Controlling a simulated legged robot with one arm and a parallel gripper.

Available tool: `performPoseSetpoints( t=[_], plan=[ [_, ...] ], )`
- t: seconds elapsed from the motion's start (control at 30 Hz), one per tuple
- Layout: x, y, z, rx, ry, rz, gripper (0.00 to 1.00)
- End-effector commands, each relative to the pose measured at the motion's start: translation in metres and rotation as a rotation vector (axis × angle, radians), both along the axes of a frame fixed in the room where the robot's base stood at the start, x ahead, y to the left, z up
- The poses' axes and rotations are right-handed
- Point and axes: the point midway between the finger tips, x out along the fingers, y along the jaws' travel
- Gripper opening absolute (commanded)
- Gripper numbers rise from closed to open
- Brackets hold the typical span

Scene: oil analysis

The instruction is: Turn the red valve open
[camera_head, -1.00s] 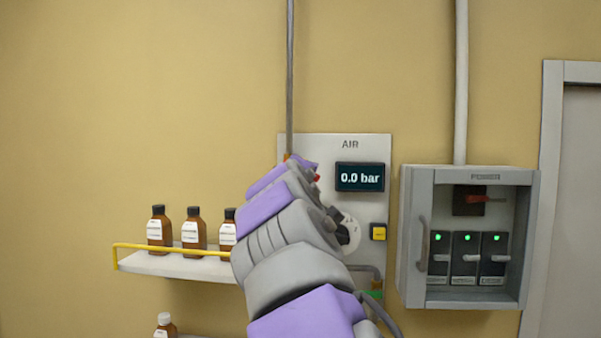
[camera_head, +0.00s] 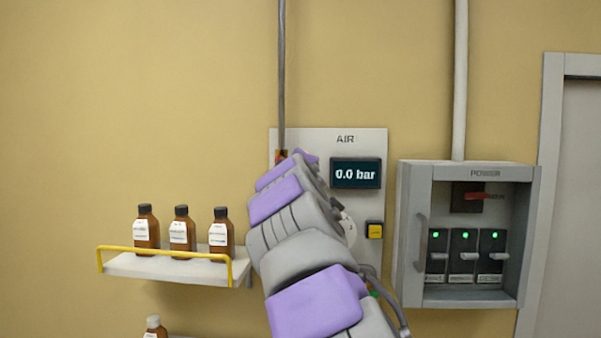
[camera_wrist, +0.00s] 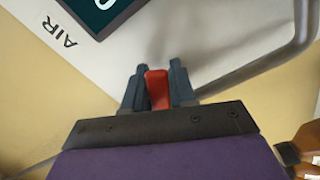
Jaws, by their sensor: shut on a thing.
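The red valve handle (camera_wrist: 157,90) stands between the two dark fingers of my gripper (camera_wrist: 158,88) in the wrist view, and the fingers are shut on it. In the head view my purple and grey arm reaches up to the left part of the AIR panel (camera_head: 338,138) and hides most of the handle. A small orange-red fitting (camera_head: 281,156) shows at the foot of the thin vertical pipe (camera_head: 282,70). The panel's display (camera_head: 355,173) reads 0.0 bar.
A yellow button (camera_head: 375,231) sits at the panel's lower right. The open POWER box (camera_head: 408,240) is to the right, with several switches and green lights. A railed shelf (camera_head: 165,266) with brown bottles (camera_head: 181,230) is at the left.

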Motion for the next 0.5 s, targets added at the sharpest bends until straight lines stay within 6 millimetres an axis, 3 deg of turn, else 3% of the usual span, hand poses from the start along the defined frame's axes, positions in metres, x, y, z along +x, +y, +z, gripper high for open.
performPoseSetpoints(
  t=[0.13,0.5],
  plan=[
    [0.0004,-0.0024,-0.0014,0.0,0.003,-0.003,0.0],
    [0.0006,-0.0047,-0.003,0.004,0.006,-0.005,0.0]
  ],
)
